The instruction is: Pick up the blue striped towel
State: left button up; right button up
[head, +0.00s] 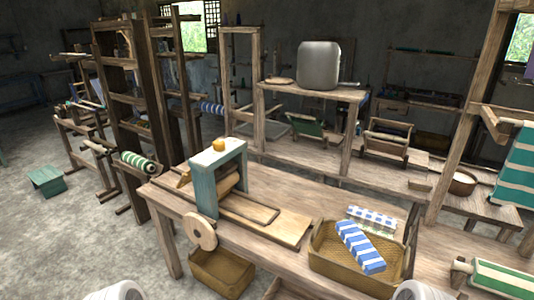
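A blue and white striped towel (360,247) lies in a shallow woven basket (340,275) at the front right of the wooden table. It is a long folded or rolled bundle, tilted, with one end on or near the basket's back rim. A second blue and white patterned cloth (370,217) lies just behind it, at the basket's back edge. Neither gripper shows. Only white rounded parts, which look like my own arms, show at the bottom edge, left and right of centre.
A small teal-framed wooden device (219,178) stands on the table (285,188), left of the basket. Another basket (221,272) stands below the table's front edge. A green striped roll (500,280) lies at the lower right. Tall loom frames stand behind.

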aim_at(365, 254)
jog(key=u, duration=1.8)
jog(key=k, duration=1)
jog(key=z, duration=1.45)
jog(key=i, duration=0.15)
jog(key=z, duration=0.25)
